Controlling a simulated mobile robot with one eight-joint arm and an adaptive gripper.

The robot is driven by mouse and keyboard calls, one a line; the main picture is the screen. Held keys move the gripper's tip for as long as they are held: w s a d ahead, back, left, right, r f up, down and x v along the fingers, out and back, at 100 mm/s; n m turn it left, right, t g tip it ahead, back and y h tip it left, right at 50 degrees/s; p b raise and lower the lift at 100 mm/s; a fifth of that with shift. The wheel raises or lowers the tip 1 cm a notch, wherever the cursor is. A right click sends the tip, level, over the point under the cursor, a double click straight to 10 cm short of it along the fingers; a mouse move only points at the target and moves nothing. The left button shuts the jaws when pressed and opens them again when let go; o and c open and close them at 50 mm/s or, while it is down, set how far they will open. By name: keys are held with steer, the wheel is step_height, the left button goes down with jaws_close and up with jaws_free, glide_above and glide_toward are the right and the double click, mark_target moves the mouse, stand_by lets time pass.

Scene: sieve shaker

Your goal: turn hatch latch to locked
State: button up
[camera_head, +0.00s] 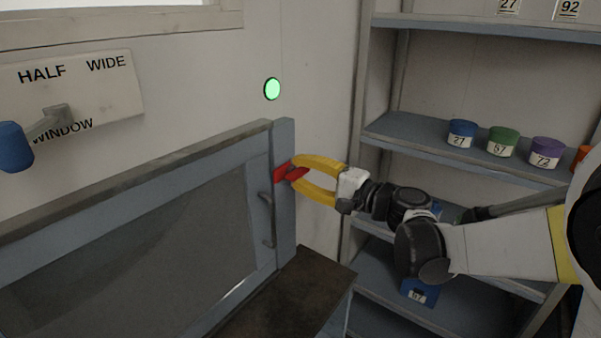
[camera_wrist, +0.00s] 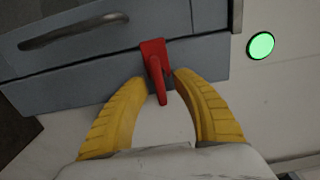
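The red hatch latch (camera_head: 284,173) is on the right-hand post of the blue-grey hatch (camera_head: 285,222). It also shows in the wrist view (camera_wrist: 154,62), where its lever points down between my fingers. My gripper (camera_head: 292,172) has yellow fingers and is at the latch in the head view. In the wrist view the gripper (camera_wrist: 158,79) has its fingers apart, one on each side of the red lever. The right fingertip is close to the lever; I cannot tell whether it touches. The latch's locked or unlocked marking is not visible.
A round green light (camera_head: 272,88) glows on the wall above the hatch. A grey handle (camera_head: 267,219) is on the hatch below the latch. A window lever with a blue knob (camera_head: 15,147) is at the left. Shelves (camera_head: 420,133) with labelled coloured jars stand at the right.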

steer(key=v, duration=1.2)
steer(key=shift+s, duration=0.1)
steer(key=s+a+f+n+g+h, duration=0.25)
steer(key=s+f+h, duration=0.35)
steer(key=s+f, duration=0.3)
steer(key=s+d+f+n+g+h, duration=0.1)
steer(key=s+d+f+n+h, duration=0.3)
steer(key=s+d+h, duration=0.4)
steer(key=s+d+n, duration=0.1)
steer(key=s+d, duration=0.1)
steer(key=s, duration=0.1)
steer(key=shift+d, duration=0.3)
steer(key=shift+s+g, duration=0.1)
steer(key=shift+g, duration=0.15)
